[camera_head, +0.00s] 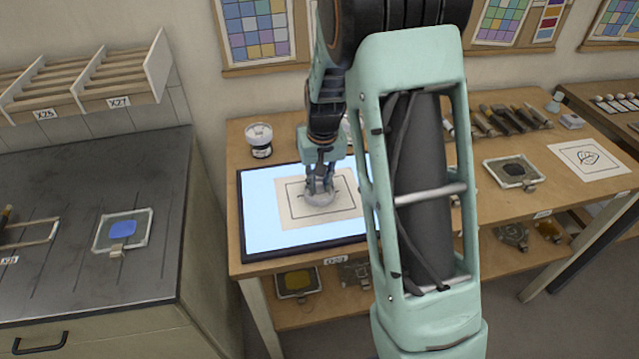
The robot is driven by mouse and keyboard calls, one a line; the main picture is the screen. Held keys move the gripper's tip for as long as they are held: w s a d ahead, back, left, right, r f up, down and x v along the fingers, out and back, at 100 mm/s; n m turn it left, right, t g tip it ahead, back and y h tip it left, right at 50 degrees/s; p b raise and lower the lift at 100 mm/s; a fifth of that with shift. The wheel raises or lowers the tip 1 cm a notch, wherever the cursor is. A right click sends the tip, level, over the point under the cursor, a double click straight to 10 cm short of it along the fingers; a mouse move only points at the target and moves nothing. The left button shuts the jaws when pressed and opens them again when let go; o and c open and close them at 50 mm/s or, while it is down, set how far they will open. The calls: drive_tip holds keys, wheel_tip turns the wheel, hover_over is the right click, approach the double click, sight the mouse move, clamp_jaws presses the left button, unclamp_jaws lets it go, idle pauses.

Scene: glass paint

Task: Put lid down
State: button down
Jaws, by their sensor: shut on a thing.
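My gripper (320,184) points down over the lit panel (259,220) on the wooden table. It is shut on a pale round lid (322,198). The lid is at or just above a paper sheet with a drawn frame (291,216) that lies on the panel. I cannot tell whether the lid touches the paper. A small white-topped jar (260,140) with a dark label stands at the table's back left, apart from my gripper. My arm hides the right part of the panel and the middle of the table.
Several dark tools (512,118) lie at the table's back right. A framed dark glass piece (514,172) and a drawing sheet (590,159) lie to the right. A grey cabinet (75,265) at left holds a framed blue piece (123,231). A wooden rack (90,78) stands behind it.

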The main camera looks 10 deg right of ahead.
sight(321, 197)
drive_tip(key=c, duration=1.8)
unclamp_jaws()
drive_tip(key=shift+f, duration=0.1)
drive_tip(key=shift+r, duration=0.6)
drive_tip(key=r, duration=0.3)
drive_tip(key=s+r, duration=0.1)
drive_tip(key=r, duration=0.3)
drive_tip(key=s+r, duration=0.1)
drive_tip(key=r, duration=0.3)
drive_tip(key=shift+o, duration=0.4)
drive_tip(key=o, duration=1.7)
